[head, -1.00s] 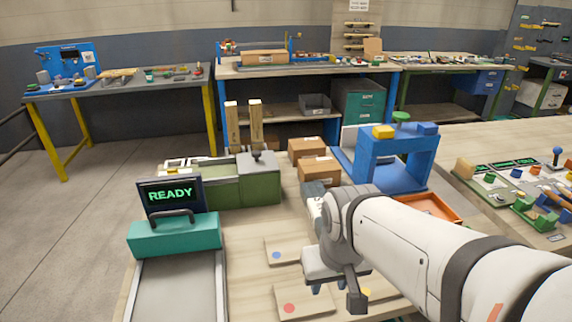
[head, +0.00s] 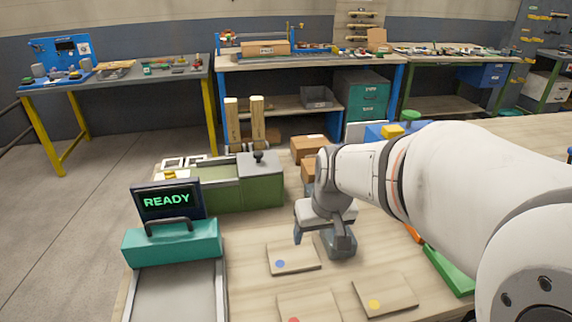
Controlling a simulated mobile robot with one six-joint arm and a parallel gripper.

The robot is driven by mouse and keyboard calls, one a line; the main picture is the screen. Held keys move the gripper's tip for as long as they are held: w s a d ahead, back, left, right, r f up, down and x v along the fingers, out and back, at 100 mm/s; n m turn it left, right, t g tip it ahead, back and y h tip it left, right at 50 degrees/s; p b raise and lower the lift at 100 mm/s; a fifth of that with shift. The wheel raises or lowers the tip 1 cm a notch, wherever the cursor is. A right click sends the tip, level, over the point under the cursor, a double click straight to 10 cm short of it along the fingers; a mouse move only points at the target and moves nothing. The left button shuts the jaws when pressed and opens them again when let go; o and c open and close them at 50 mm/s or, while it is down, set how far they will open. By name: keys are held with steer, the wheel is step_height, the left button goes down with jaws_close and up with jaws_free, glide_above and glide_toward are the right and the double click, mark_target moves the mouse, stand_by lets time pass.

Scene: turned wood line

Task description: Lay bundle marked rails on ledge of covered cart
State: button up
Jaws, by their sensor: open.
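I cannot pick out a bundle marked rails; no label that I can read says so. I cannot make out a covered cart or its ledge either. My gripper (head: 318,240) hangs over the near wooden bench, pointing down, just above and right of the board with a blue dot (head: 292,259). It is open, and I see nothing held in it. My arm hides much of the right side of the bench.
Flat boards with a red dot (head: 308,308) and a yellow dot (head: 385,296) lie nearby. A green machine (head: 262,190), a READY screen (head: 167,201), a teal handled box (head: 172,241) and cartons (head: 308,149) surround the work area. Two upright wooden posts (head: 231,125) stand behind.

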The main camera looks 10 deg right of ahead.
steer(key=o, duration=0.3)
steer(key=w+d+f, duration=0.2)
steer(key=w+d, duration=0.2)
steer(key=w, duration=0.4)
steer(key=shift+t, duration=0.3)
steer(key=shift+o, duration=1.2)
steer(key=shift+t, duration=0.4)
steer(key=w+d+f, duration=0.1)
steer(key=w+d, duration=0.1)
steer(key=w+d+f, duration=0.1)
steer(key=w+d, duration=0.1)
steer(key=w, duration=0.1)
steer(key=w+d+f, duration=0.2)
steer(key=shift+w+d+p, duration=0.1)
steer(key=shift+w+p, duration=0.25)
steer(key=shift+p, duration=0.05)
steer(key=shift+x, duration=4.1)
